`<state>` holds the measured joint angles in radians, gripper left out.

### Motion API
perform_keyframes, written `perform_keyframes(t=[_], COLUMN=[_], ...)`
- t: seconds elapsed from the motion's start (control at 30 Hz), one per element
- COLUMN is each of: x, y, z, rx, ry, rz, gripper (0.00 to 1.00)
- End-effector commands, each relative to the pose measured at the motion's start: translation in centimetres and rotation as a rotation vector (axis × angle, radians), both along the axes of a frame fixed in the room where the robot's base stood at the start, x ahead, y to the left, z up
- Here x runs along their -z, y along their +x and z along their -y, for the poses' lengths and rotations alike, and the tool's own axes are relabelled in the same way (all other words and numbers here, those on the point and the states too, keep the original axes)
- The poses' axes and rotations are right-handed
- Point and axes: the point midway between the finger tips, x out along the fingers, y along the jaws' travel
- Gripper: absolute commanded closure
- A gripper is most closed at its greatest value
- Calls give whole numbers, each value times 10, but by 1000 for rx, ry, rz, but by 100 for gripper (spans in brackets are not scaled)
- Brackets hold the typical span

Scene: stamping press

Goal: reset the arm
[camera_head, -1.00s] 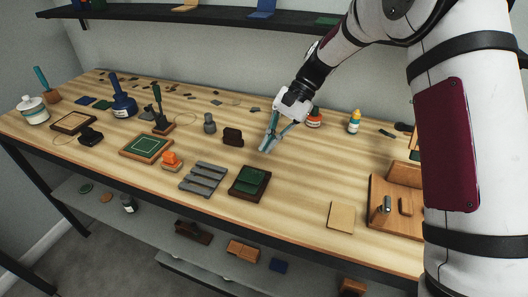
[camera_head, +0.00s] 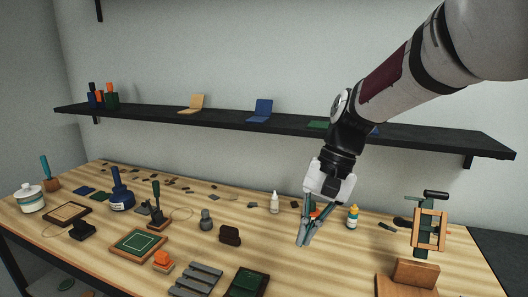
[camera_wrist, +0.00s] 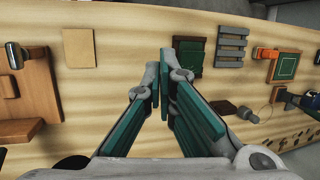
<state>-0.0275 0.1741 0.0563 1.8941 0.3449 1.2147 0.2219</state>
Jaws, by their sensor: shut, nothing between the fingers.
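My gripper (camera_head: 303,243) hangs from my arm above the right half of the wooden table (camera_head: 330,265), fingers pointing down. Its teal-lined fingers are shut with nothing between them. The wrist view also shows the gripper (camera_wrist: 162,85), with its fingertips close together over bare wood. It is apart from the objects below. A green pad in a dark frame (camera_head: 247,283) lies at the table's front, to the left of the gripper. The small red-labelled bottle behind the gripper is mostly hidden by the fingers.
A wooden press (camera_head: 430,232) stands at the right. Stamps and a grey slotted rack (camera_head: 195,280) fill the left and front. A black shelf (camera_head: 230,118) runs along the wall.

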Motion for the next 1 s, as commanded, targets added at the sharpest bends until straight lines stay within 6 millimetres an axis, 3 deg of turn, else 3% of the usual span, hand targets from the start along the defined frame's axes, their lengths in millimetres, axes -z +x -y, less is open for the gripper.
perform_keyframes(t=[0.1,0.3,0.6,0.8,1.0], x=[-21,-41,-44,-36,-31], y=[-31,-83,-157,-187,-196], z=[20,50,90,106,111], rx=[-30,-86,-166,-205,-221], ry=[-51,-140,-274,-340,-363], rz=[98,247,457,549,578], gripper=[100,100,100,100,100])
